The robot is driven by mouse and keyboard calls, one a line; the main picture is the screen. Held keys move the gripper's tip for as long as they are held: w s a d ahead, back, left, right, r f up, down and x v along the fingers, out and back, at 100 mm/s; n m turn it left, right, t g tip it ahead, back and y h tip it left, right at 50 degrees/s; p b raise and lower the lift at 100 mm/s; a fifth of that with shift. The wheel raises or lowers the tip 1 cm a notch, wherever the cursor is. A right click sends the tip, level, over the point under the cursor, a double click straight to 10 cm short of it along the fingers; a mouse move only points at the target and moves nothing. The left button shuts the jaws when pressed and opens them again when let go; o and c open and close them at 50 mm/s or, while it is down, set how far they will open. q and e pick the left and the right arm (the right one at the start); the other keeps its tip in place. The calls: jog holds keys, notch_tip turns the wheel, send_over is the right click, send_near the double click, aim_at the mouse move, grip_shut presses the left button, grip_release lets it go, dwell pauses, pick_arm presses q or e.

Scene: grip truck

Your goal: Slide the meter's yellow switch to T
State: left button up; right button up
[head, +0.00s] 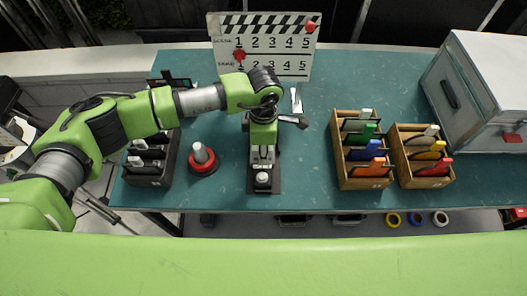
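A dark, narrow device with a pale round dome (262,178) lies near the front edge of the teal table; it looks like the meter. Its yellow switch does not show; my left arm and gripper cover much of the device. My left gripper (263,160) points down over the device's middle, just behind the dome. I cannot tell whether its fingers touch the device or how far apart they are. My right gripper is not in view. A white board (275,45) with rows of numbers 1 to 5 stands at the back and carries red markers.
A red-based cone (203,160) and a black caddy (150,168) stand left of the device. Two wooden boxes (341,172) (403,170) with coloured items stand to the right. A grey metal case (472,85) is at the far right. The table between the board and boxes is mostly clear.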

pick_arm(q)
notch_tip(320, 180, up, 11)
dwell(0.3)
jog(key=shift+d+f, duration=0.1)
